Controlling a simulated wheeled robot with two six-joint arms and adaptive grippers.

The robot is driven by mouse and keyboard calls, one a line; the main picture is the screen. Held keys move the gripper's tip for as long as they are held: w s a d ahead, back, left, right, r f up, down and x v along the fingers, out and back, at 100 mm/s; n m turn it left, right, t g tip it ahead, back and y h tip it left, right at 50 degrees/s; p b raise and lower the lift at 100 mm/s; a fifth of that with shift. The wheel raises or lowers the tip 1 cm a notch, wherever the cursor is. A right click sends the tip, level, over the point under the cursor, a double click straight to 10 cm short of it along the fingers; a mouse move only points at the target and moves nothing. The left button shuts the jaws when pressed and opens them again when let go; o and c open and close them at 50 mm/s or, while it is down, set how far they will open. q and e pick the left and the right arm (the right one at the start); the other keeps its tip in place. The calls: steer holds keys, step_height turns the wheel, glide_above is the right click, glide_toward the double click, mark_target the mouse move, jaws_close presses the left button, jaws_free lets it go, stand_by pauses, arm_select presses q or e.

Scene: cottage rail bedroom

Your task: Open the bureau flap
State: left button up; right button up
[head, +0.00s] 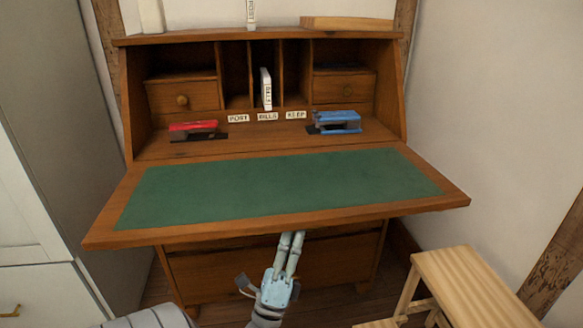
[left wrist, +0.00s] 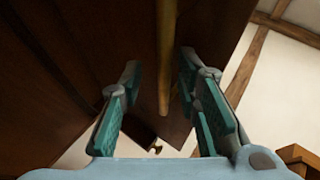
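The bureau flap (head: 270,223) in the head view is down and lies about level, its green writing panel (head: 280,185) facing up. The bureau's (head: 400,95) inside is in full view behind it. My left gripper (head: 291,238) is just under the middle of the flap's front edge, its fingertips partly hidden there. In the left wrist view its fingers (left wrist: 160,95) are apart. A narrow light-brown wooden strip (left wrist: 166,60) shows between them, and I cannot tell whether they touch it. My right gripper is in neither view.
Inside the bureau stand a red and black object (head: 195,128), a blue object (head: 336,121) and a white book (head: 266,88). A wooden step stool (head: 470,285) stands at the lower right. A pale cabinet (head: 40,215) is at the left.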

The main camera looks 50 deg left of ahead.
arm_select(q)
steer(key=v, duration=1.1)
